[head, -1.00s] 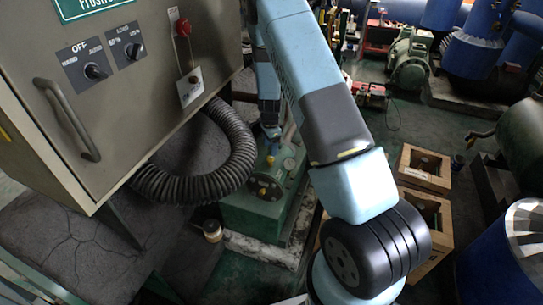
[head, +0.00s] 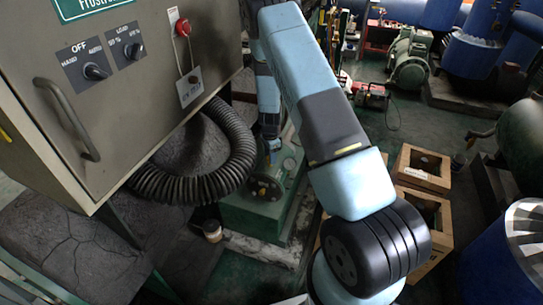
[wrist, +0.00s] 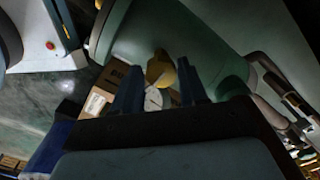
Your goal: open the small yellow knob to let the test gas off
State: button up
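The small yellow knob (wrist: 159,70) shows in the wrist view, between and just beyond the tips of my gripper (wrist: 160,66). My two dark fingers stand apart on either side of it, with no clear grip on it. A pale round disc (wrist: 153,100) shows below the knob between the fingers. In the head view my gripper (head: 272,150) points down at the top of the green unit (head: 243,216) and hides part of it. I cannot clearly make out the yellow knob there. A round gauge (head: 289,163) sits just right of my gripper.
A grey control cabinet (head: 120,120) with switches stands at the left. A thick black corrugated hose (head: 200,186) curves from it close to the green unit. A wooden crate (head: 423,169) and a blue drum (head: 500,262) stand at the right.

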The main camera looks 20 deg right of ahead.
jog(key=c, duration=0.6)
jog(key=shift+d, duration=0.3)
jog(key=shift+c, duration=0.3)
jog(key=shift+a, duration=0.2)
jog(key=shift+a+n, duration=0.1)
jog(key=shift+n, duration=0.9)
jog(key=n, duration=0.5)
jog(key=shift+s, duration=0.1)
jog(key=n, duration=0.4)
jog(key=shift+f+n, duration=0.1)
jog(key=shift+n, duration=0.3)
jog(key=shift+s+n, duration=0.1)
jog(key=shift+n, duration=1.6)
